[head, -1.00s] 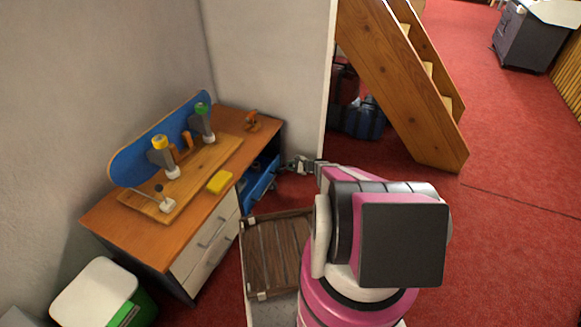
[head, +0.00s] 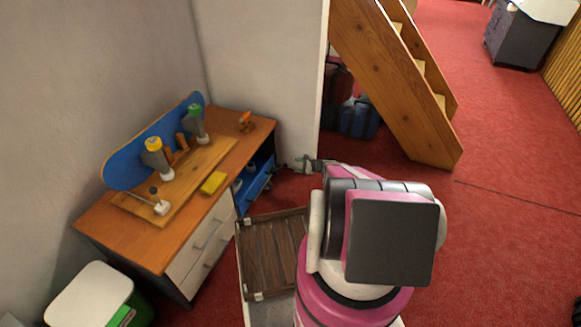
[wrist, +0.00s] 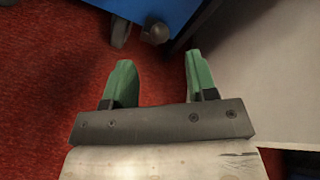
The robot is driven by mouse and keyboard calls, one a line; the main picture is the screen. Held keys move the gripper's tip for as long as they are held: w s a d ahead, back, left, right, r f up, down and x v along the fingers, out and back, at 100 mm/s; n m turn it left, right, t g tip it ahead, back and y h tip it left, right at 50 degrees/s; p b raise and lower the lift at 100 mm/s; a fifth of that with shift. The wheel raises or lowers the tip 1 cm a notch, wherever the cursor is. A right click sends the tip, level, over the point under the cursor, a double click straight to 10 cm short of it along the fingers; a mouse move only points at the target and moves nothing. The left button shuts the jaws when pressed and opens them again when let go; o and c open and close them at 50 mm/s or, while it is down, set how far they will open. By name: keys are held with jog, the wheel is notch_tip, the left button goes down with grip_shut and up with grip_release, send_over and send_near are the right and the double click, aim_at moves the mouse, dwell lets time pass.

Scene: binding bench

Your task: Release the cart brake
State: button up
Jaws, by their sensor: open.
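The blue cart (head: 262,180) stands low at the right end of the desk, partly under its top. In the wrist view its blue underside (wrist: 150,10) shows at the top edge. A grey caster wheel (wrist: 121,33) hangs below it, and a dark rounded knob (wrist: 156,34) is just right of the wheel. I cannot tell whether this knob is the brake. My gripper (wrist: 158,58), with green fingers, is open and empty, its tips just short of the knob. In the head view my gripper (head: 301,163) is low beside the cart's right side.
The wooden desk (head: 100,220) carries a blue skateboard deck (head: 125,168) and a yellow block (head: 214,183). A white wall panel (head: 285,80) stands close behind my gripper. Wooden stairs (head: 400,90) rise at the right. Open red carpet (head: 510,240) lies right of my arm.

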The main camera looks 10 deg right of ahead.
jog(key=shift+v, duration=1.45)
